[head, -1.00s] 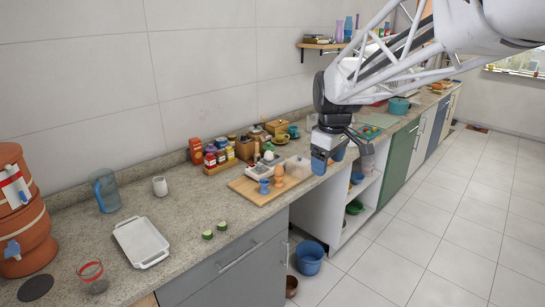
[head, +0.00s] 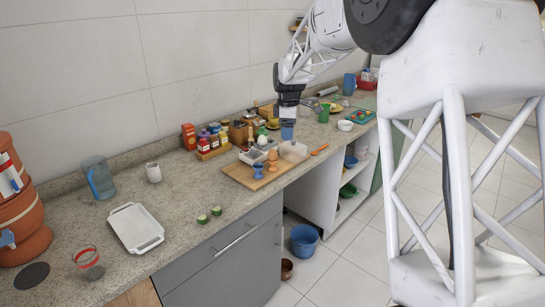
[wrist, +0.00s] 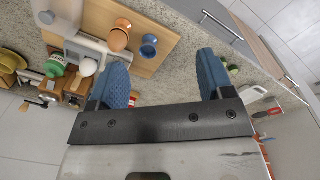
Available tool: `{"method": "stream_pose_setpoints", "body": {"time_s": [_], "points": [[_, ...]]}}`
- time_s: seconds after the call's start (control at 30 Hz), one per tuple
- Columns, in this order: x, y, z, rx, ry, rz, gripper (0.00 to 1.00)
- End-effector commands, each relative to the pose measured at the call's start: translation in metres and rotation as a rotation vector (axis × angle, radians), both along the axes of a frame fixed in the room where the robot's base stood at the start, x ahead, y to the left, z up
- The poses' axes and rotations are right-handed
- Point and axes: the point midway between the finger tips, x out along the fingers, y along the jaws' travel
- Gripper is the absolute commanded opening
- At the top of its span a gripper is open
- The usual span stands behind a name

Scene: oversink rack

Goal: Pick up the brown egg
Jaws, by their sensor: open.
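The brown egg (head: 272,155) sits upright in an orange egg cup (head: 272,166) on a wooden board (head: 243,175) on the counter. The egg also shows in the wrist view (wrist: 118,41), beyond the fingers at the upper left. A blue egg cup (head: 258,172) stands beside it, also in the wrist view (wrist: 148,47). My gripper (head: 287,132) points down over the counter, to the upper right of the egg in the head view. Its blue fingers (wrist: 160,77) are wide apart with nothing between them.
A white egg (wrist: 88,66) lies close by in a grey-white tray. A clear container (head: 293,151) stands right of the egg cup. Jars and bottles (head: 210,141) stand along the wall.

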Motion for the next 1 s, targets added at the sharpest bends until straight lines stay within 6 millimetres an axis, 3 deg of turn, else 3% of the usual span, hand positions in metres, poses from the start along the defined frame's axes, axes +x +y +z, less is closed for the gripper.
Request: {"method": "stream_pose_setpoints", "body": {"time_s": [0.3,0.5,0.7,1.0], "points": [[0.071,0.026,-0.047,-0.009,0.026,0.208,0.74],[0.105,0.039,-0.074,-0.012,0.039,0.32,0.74],[0.121,0.046,-0.088,-0.013,0.045,0.379,0.74],[0.124,0.047,-0.09,-0.012,0.046,0.39,0.74]]}}
